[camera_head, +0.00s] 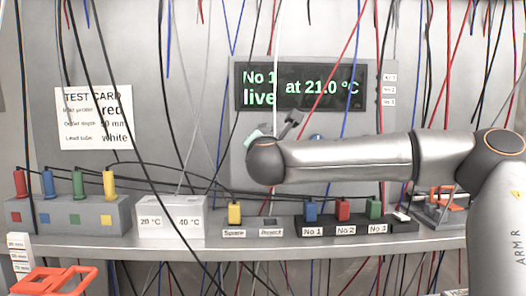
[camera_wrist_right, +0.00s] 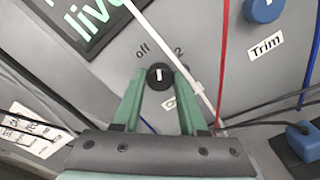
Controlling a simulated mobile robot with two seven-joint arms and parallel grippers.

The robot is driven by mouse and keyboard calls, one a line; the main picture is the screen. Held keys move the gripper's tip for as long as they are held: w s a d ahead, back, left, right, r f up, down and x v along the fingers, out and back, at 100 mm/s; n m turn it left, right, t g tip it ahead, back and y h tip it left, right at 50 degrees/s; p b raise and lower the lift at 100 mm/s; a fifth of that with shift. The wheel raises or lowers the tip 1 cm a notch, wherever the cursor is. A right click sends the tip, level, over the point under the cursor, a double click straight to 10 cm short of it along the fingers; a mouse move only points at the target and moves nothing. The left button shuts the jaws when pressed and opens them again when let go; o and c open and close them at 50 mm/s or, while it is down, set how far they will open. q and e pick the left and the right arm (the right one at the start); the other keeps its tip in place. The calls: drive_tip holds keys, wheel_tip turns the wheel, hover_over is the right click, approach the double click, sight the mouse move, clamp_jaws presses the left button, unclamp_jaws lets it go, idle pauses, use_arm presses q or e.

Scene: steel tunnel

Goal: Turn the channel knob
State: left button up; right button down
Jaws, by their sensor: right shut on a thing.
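In the right wrist view a round black knob (camera_wrist_right: 160,77) with a white pointer mark sits on the grey panel. The pointer stands roughly upright in the picture, between the labels "off" and "2". My right gripper (camera_wrist_right: 159,84) has its two green fingers shut on the knob, one on each side. A label below the knob is mostly hidden by a finger. In the head view my right arm covers the knob. The display (camera_head: 301,88) above reads "No 1 live at 21.0 °C". My left gripper is not in view.
A blue Trim knob (camera_wrist_right: 262,9) is to the right of the gripped knob. A pale cable runs close past the right finger. Many thin cables hang across the panel. The shelf (camera_head: 250,241) below holds blocks with coloured plugs, and orange-red handles (camera_head: 38,279) lie at lower left.

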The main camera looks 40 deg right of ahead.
drive_tip(key=shift+m+b, duration=0.3)
drive_tip(key=shift+m, duration=0.3)
drive_tip(key=shift+c, duration=2.2)
unclamp_jaws()
drive_tip(key=b+v, duration=0.2)
drive_tip(key=v, duration=1)
drive_tip(key=shift+s+a, duration=0.2)
